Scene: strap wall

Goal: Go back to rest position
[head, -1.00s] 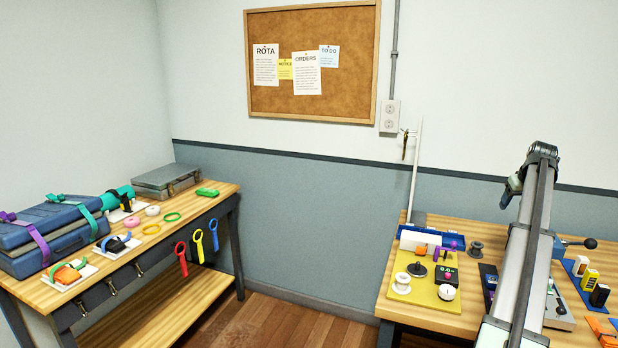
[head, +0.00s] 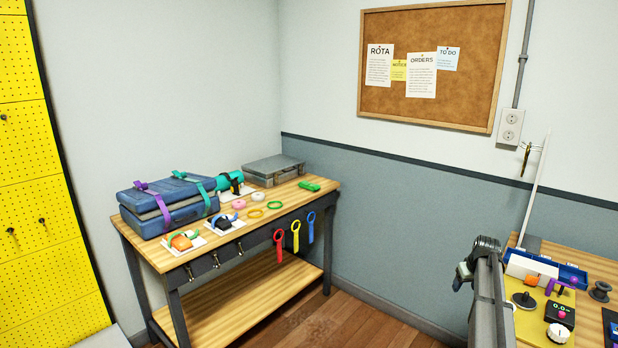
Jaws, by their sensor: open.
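My arm shows at the lower right of the head view, in front of the left part of the right-hand bench (head: 590,262). My gripper's fingers cannot be made out in this view. No held object shows. The left-hand workbench (head: 155,254) stands apart from my arm, with bare floor between them.
A blue case (head: 165,208) with purple and green straps lies on the left bench, near a grey case (head: 273,168). Red, yellow and blue loops (head: 295,236) hang at its front. A yellow pegboard (head: 40,190) is at far left. The wooden floor (head: 350,325) is clear.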

